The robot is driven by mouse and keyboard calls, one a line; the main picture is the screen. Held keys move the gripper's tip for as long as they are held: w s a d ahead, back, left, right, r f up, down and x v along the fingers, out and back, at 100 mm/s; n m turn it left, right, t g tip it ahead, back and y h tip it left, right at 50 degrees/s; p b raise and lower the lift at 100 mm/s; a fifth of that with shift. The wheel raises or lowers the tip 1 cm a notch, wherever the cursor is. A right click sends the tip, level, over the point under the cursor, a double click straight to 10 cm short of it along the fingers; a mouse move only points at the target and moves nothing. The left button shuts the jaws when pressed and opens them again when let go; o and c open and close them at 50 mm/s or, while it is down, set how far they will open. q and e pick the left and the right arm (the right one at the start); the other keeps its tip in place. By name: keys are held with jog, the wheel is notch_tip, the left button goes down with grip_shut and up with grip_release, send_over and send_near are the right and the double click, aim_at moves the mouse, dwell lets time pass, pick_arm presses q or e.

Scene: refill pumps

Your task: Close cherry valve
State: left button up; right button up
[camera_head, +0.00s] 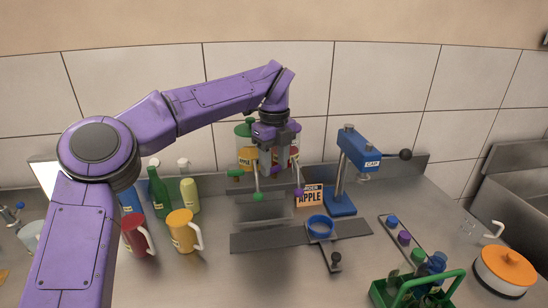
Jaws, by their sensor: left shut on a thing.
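My left gripper (272,170) reaches in from the left to the front of two dispensers and points down. It is shut at a small purple valve knob (275,170), mostly hidden between the fingers. The left dispenser (244,133) has a green top and a yellow label, with a green valve knob (236,173) in front. The right dispenser (295,128) has a purple top and a partly hidden red label; I cannot read the word cherry. A green ball (258,197) and a purple ball (299,192) hang lower, at the spout ends. My right gripper is out of view.
An orange APPLE card (309,195) stands right of the dispensers, beside a blue CAP press (346,168). A blue ring (319,226) sits on the grey rail (270,238). Bottles and a red jug (137,237) and orange jug (182,231) stand left; a green crate (415,287) stands front right.

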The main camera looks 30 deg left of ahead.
pick_arm(q)
jog(key=m+p, duration=0.2)
jog(key=m, duration=0.3)
jog(key=shift+r+m+p, duration=0.1)
jog(key=shift+m+p, duration=0.2)
jog(key=shift+p, duration=0.05)
dwell(0.5)
jog(key=o, duration=1.1)
jog(key=shift+c, duration=0.2)
